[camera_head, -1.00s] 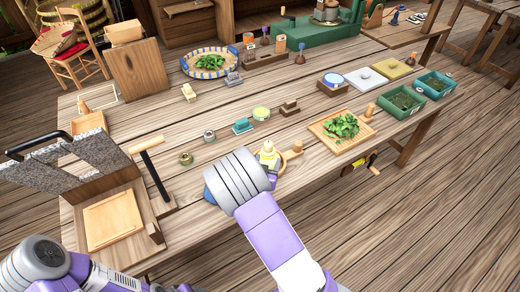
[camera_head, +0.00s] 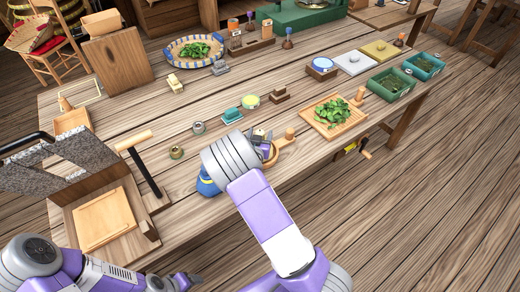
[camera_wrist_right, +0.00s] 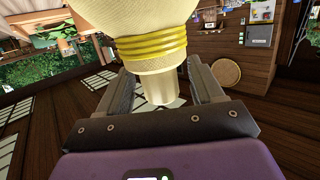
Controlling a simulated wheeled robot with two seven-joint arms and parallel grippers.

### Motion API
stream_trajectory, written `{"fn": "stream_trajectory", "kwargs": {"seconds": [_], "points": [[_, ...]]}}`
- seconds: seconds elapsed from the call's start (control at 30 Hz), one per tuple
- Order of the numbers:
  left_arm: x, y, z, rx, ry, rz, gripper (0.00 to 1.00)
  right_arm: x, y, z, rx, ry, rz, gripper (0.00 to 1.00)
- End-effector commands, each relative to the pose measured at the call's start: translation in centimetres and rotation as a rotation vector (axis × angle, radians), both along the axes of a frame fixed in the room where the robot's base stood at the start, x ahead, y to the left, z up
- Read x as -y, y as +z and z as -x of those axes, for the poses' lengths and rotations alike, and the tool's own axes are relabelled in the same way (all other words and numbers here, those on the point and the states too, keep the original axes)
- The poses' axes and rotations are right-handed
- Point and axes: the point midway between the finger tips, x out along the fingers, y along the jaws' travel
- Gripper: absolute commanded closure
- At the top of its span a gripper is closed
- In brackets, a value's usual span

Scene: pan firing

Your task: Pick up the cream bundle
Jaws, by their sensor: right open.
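The cream bundle (camera_wrist_right: 155,50) fills the top middle of the right wrist view. It is cream cloth with yellow bands, and its narrow end points down between my right gripper's fingers. My right gripper (camera_wrist_right: 160,95) is open, with one finger on each side of that narrow end; I cannot tell whether they touch it. In the head view my right gripper (camera_head: 262,137) is over the table's front edge, and my arm and fingers hide most of the bundle. My left gripper (camera_head: 188,281) is low at the bottom left, small and partly hidden.
A wooden board with green leaves (camera_head: 317,125) is right of my right gripper. A blue object (camera_head: 207,183) is left of it, partly behind my arm. Small pots and blocks stand behind. A wooden stand with a dark handle (camera_head: 143,170) is at the left.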

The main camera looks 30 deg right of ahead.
Motion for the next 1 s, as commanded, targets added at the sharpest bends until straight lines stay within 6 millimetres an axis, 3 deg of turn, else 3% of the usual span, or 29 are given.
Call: {"fn": "stream_trajectory", "kwargs": {"seconds": [0.07,0.47,1.0], "points": [[0.0,0.01,0.0,0.0,0.0,0.0,0.37,-0.01,0.0,0.01,0.0,0.0,0.0,0.4],[0.0,0.0,0.0,0.0,0.0,0.0,0.37,-0.03,0.01,0.04,0.0,0.0,0.0,1.0],[0.0,0.14,0.0,0.0,0.0,0.0,0.37,-0.03,0.69,-0.05,0.005,0.0,0.002,1.0]]}}
